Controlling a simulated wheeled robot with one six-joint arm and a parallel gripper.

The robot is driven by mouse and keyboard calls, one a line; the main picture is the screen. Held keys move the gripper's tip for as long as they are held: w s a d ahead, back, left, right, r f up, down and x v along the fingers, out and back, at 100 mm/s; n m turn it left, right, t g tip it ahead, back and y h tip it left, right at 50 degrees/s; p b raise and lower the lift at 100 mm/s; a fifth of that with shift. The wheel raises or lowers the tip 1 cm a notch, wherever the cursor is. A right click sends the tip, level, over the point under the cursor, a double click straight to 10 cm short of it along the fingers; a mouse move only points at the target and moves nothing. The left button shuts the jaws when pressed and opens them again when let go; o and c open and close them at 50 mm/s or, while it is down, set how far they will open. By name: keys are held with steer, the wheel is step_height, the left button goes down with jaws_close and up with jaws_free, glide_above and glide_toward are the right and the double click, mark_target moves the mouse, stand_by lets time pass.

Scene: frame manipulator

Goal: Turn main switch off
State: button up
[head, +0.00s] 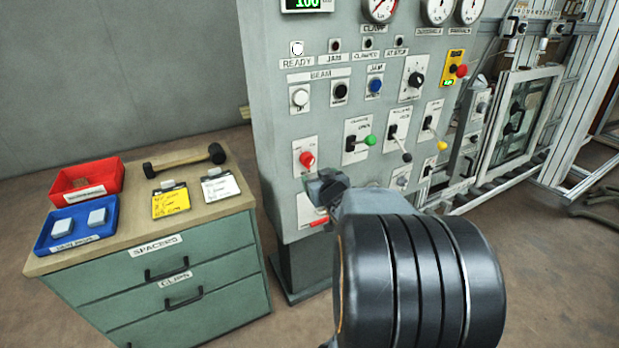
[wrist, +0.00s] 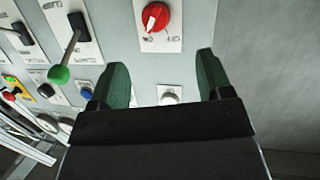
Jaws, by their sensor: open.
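A red rotary knob (head: 307,159) on a white plate sits low on the left part of the grey panel, and I take it to be the main switch. In the wrist view the red knob (wrist: 153,17) is at the top, with a white pointer mark slanting toward the lower left. My gripper (head: 326,186) is in front of the panel, just below the knob in the head view. In the wrist view my gripper (wrist: 161,66) has its two green-padded fingers spread with nothing between them. The fingertips appear apart from the knob.
Levers with a green knob (head: 370,140) and a yellow knob (head: 442,145) stick out to the right. A white button (head: 300,97) is above. A green drawer cabinet (head: 160,270) at left carries a red tray (head: 118,172), a blue tray (head: 108,209) and a mallet (head: 183,159).

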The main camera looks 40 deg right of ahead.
mark_target(311, 164)
steer(key=s+d+f+n+t+y+b, duration=0.1)
steer(key=s+d+f+t+y+b, duration=0.1)
steer(key=d+f+t+b, duration=0.15)
steer(key=w, duration=0.4)
steer(key=w+d, duration=0.1)
steer(key=w, duration=0.8)
steer(key=shift+w+d+r+p, duration=0.15)
steer(key=shift+w+d+p, duration=0.15)
steer(key=shift+w+d, duration=0.1)
steer(key=c, duration=0.9)
